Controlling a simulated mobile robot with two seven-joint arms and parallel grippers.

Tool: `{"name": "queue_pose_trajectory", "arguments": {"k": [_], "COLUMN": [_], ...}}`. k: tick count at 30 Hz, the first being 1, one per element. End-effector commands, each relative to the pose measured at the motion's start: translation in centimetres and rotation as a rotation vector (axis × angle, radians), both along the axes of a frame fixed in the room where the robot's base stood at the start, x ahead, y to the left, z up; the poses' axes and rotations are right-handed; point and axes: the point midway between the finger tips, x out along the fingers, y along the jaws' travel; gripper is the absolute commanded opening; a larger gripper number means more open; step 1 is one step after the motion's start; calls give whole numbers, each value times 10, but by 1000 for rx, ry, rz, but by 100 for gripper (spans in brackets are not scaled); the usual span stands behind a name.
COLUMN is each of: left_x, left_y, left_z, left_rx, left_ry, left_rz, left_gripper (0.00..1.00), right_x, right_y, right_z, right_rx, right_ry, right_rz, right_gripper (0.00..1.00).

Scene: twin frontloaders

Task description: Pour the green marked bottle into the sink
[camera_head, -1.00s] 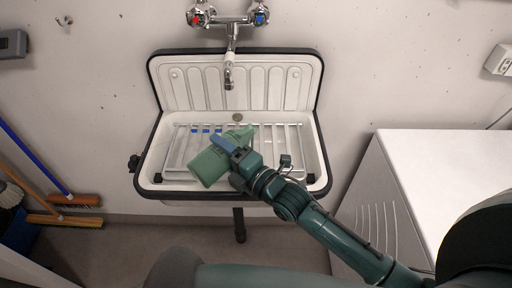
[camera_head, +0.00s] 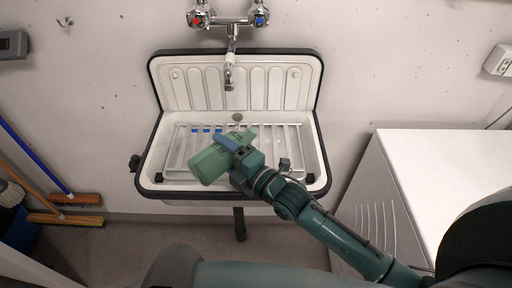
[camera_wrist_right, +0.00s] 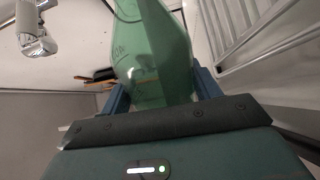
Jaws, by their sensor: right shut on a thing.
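The green bottle (camera_head: 210,163) is over the white sink (camera_head: 158,152) in the head view. It lies strongly tilted, its wide end toward the lower left and its narrower end toward the upper right. My right gripper (camera_head: 232,146) is shut on the bottle; in the right wrist view the green bottle (camera_wrist_right: 150,45) sits between its two fingers. No stream of liquid can be made out, and the bottle's mouth is not clear to see. My left gripper is not in view.
A metal rack (camera_head: 290,140) lies across the sink basin. The tap (camera_head: 229,72) hangs above the sink's back panel. A white-topped cabinet (camera_head: 450,165) stands at the right. Brooms (camera_head: 75,198) lean at the left.

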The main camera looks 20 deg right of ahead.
Motion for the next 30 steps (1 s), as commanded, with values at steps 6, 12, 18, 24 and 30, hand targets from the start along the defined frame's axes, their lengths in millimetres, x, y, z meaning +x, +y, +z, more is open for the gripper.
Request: {"name": "queue_pose_trajectory", "arguments": {"k": [6,12,18,24,30], "left_x": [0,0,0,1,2], "left_y": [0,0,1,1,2], "left_z": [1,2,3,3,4], "left_rx": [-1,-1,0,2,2], "left_ry": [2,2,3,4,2], "left_rz": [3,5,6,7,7], "left_gripper": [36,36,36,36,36], "right_x": [1,1,1,2,2], "right_y": [-1,-1,-2,-2,-3], "right_z": [2,1,0,0,0], "right_rx": [27,48,71,94,116], "right_ry": [12,28,43,58,72], "right_rz": [0,0,0,1,1], "right_gripper": [22,22,22,22,22]}}
